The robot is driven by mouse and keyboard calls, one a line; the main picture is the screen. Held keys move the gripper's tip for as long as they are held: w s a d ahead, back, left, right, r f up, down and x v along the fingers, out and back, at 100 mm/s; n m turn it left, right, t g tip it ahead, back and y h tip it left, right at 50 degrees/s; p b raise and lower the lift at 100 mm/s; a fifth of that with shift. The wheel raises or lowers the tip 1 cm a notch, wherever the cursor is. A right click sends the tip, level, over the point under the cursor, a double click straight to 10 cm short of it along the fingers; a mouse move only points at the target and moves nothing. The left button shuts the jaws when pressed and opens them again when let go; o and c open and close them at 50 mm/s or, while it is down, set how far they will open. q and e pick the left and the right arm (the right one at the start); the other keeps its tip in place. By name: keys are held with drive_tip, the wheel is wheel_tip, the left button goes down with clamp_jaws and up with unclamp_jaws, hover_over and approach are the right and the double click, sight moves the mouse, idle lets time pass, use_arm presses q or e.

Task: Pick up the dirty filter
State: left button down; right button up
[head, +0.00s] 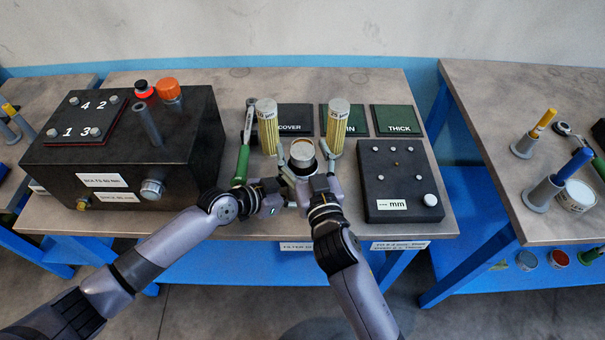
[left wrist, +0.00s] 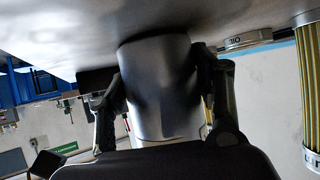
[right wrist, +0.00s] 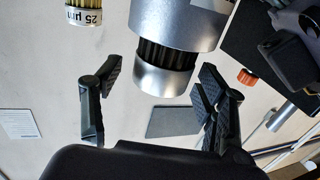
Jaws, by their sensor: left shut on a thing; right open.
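The dirty filter (head: 302,152) has a silver end cap and dark pleats. In the right wrist view the dirty filter (right wrist: 162,78) sticks out of a silver cylindrical housing (right wrist: 175,20); the rest of it is hidden inside. My left gripper (head: 283,186) is shut on this housing, which also fills the space between the fingers in the left wrist view (left wrist: 158,90). My right gripper (head: 313,180) is open at the near side of the filter. In the right wrist view its fingers stand either side of the cap, apart from it.
Two yellow pleated filters (head: 267,130) (head: 337,130) stand just behind. A green-handled tool (head: 243,158) lies left, beside a large black box (head: 130,160). A black gauge block (head: 400,180) sits right.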

drive_tip(key=shift+w+a, duration=0.1)
drive_tip(key=shift+w, duration=0.3)
drive_tip(key=shift+c, duration=0.2)
clamp_jaws()
idle(0.4)
